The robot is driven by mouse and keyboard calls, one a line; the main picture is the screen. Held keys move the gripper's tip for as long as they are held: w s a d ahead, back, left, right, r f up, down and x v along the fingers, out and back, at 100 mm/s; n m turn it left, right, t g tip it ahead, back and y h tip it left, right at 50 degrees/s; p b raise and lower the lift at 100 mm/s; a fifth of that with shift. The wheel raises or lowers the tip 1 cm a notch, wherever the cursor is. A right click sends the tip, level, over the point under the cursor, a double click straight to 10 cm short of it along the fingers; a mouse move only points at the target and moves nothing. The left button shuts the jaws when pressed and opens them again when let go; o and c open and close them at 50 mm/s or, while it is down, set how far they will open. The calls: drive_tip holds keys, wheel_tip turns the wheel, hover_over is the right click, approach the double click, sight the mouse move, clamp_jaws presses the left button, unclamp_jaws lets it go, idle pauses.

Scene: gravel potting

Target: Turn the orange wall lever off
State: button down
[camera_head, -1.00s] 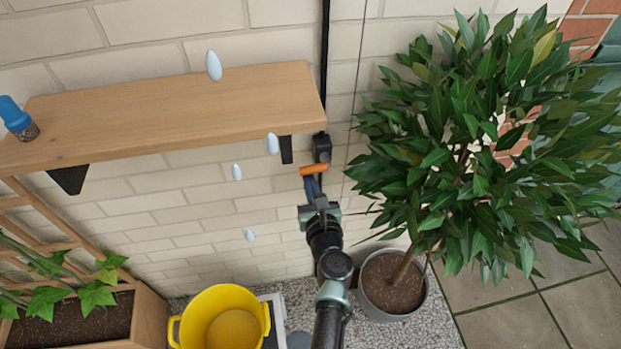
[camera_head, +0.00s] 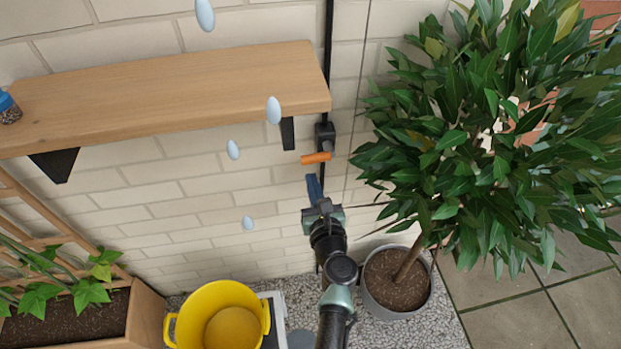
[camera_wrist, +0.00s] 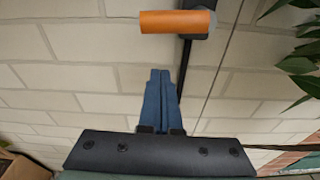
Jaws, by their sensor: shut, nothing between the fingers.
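In the wrist view the lever (camera_wrist: 176,21) is at the top, ahead of the fingertips. My gripper (camera_head: 313,177), with blue fingers, is shut and empty just below the lever. In the wrist view my gripper (camera_wrist: 160,72) shows its fingers together, with a visible gap between them and the lever.
A wooden shelf (camera_head: 180,95) juts out at upper left. A leafy potted tree (camera_head: 490,140) crowds the right side. A yellow bucket (camera_head: 222,300) and a wooden planter (camera_head: 148,310) stand below. Pale blue drops (camera_head: 273,110) show near the shelf.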

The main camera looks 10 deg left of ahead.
drive_tip(key=p+v, duration=0.1)
drive_tip(key=v, duration=0.8)
drive_tip(key=shift+r, duration=0.2)
